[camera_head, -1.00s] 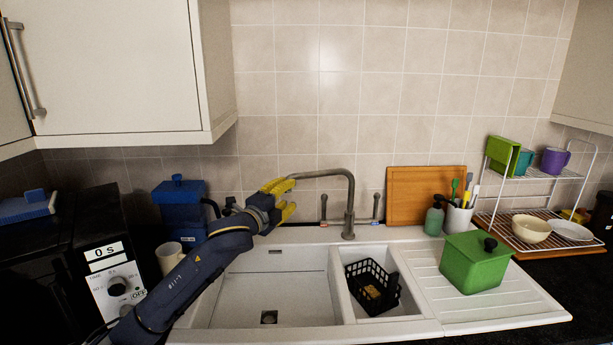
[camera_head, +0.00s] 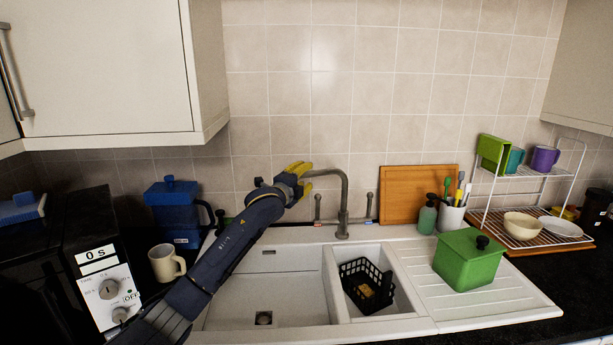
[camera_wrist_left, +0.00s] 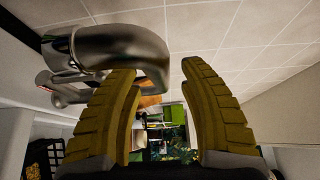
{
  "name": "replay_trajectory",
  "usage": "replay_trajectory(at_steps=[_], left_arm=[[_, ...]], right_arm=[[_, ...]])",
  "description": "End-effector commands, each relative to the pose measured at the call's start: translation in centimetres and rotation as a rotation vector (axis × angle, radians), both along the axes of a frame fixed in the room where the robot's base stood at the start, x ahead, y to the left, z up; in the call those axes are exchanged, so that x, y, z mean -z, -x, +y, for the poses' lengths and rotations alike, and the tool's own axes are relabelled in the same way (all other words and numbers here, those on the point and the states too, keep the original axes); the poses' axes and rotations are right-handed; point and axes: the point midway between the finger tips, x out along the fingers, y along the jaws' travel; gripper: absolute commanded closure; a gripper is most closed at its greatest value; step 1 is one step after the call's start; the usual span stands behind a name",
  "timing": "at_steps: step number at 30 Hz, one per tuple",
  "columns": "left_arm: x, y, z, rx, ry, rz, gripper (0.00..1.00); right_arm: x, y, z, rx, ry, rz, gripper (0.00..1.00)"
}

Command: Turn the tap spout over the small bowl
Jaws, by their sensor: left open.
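The grey metal tap (camera_head: 343,215) stands behind the sink, its spout (camera_head: 330,172) reaching left on the large-basin side. The small bowl (camera_head: 398,285) is the narrow right basin, with a black basket (camera_head: 366,284) in it. My left gripper (camera_head: 305,172), with yellow fingers, is open at the spout's free end and hides part of it. In the left wrist view the spout (camera_wrist_left: 122,45) crosses the upper left, and its bent end shows by the left finger, partly between the open fingers (camera_wrist_left: 160,85). Contact cannot be told. My right gripper is not in view.
The large basin (camera_head: 285,285) is empty below my left arm. A green pot (camera_head: 468,262) stands on the drainer, right of the small bowl. A soap bottle (camera_head: 427,215) and a utensil cup (camera_head: 451,217) stand behind. A cream mug (camera_head: 166,262) and blue container (camera_head: 176,212) are at left.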

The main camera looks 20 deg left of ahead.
Motion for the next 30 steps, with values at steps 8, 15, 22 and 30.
replay_trajectory(at_steps=[8, 15, 22, 30], left_arm=[[0.0, -1.3, -0.3, 0.0, 0.0, 0.0, 0.57], [0.0, -1.5, -0.3, 0.0, 0.0, 0.0, 0.57], [0.0, -1.4, -0.3, 0.0, 0.0, 0.0, 0.68], [0.0, -1.4, -0.3, 0.0, 0.0, 0.0, 0.99]], right_arm=[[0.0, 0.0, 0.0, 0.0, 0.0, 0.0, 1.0], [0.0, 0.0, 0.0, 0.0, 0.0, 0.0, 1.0], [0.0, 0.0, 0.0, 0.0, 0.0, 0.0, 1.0], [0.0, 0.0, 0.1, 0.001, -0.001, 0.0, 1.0]])
